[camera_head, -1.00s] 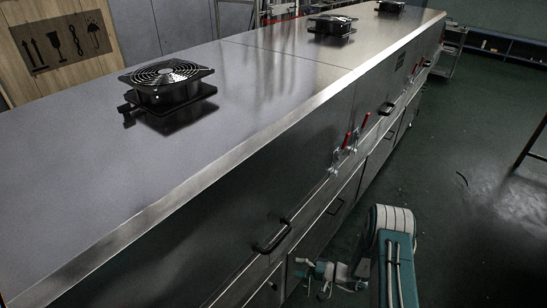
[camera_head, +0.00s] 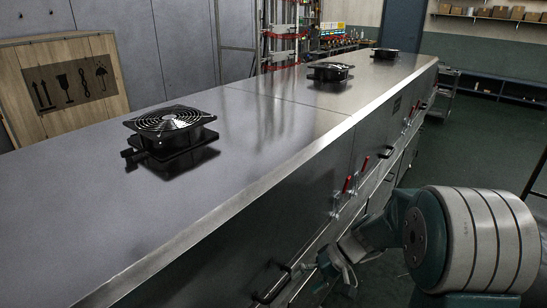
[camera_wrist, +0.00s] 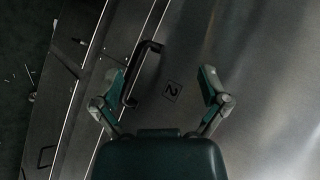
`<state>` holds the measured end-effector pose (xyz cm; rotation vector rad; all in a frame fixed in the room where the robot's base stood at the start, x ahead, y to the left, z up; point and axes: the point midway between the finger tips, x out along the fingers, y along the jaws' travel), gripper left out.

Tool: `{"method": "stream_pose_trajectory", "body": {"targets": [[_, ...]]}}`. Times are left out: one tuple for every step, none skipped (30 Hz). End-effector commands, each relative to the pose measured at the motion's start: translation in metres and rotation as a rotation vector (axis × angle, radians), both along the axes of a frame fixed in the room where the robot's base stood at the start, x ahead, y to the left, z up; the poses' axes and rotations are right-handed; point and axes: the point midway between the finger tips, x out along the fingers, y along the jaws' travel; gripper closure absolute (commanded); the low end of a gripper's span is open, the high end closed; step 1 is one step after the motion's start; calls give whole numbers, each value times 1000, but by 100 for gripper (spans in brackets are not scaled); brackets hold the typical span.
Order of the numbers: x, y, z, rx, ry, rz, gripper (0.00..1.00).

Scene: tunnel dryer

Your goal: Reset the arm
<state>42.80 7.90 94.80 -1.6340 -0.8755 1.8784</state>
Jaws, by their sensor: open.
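My gripper (camera_head: 333,270) shows low in the head view, beside the front side of the long steel dryer (camera_head: 250,143). In the wrist view my gripper (camera_wrist: 163,90) has its two fingers spread wide apart with nothing between them. I cannot tell how far the fingertips are from the panel, but no contact shows. My arm's thick white and teal joint fills the lower right of the head view.
Several black fans, the nearest one (camera_head: 170,135) at left, stand on the dryer top. Red-handled latches (camera_head: 348,184) and a dark handle (camera_head: 272,283) stick out from its front. A wooden crate (camera_head: 70,85) stands behind at left. Green floor (camera_head: 475,140) is open at right.

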Motion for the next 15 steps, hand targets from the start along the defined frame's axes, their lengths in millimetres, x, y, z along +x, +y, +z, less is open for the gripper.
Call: {"method": "stream_pose_trajectory", "body": {"targets": [[-8, -1, 14, -42, -19, 6, 6], [-13, -2, 20, -66, -27, 7, 6], [-19, -4, 28, -100, -37, 9, 6], [-24, -5, 34, -126, -46, 8, 6], [-29, -7, 40, -152, -54, 9, 6], [-35, -9, 47, -185, -68, 7, 6], [-40, -10, 52, -210, -78, 5, 6], [-45, -12, 57, -234, -88, 1, 6], [-52, -15, 64, -268, -105, -3, 6], [-57, -16, 69, -293, -116, -7, 6], [-62, -18, 74, -315, -129, -13, 6], [-68, -21, 80, -347, -146, -20, 6], [-73, -23, 85, -371, -161, -26, 6], [-78, -25, 89, -394, -175, -32, 6], [-85, -28, 94, -425, -194, -42, 6]]}}
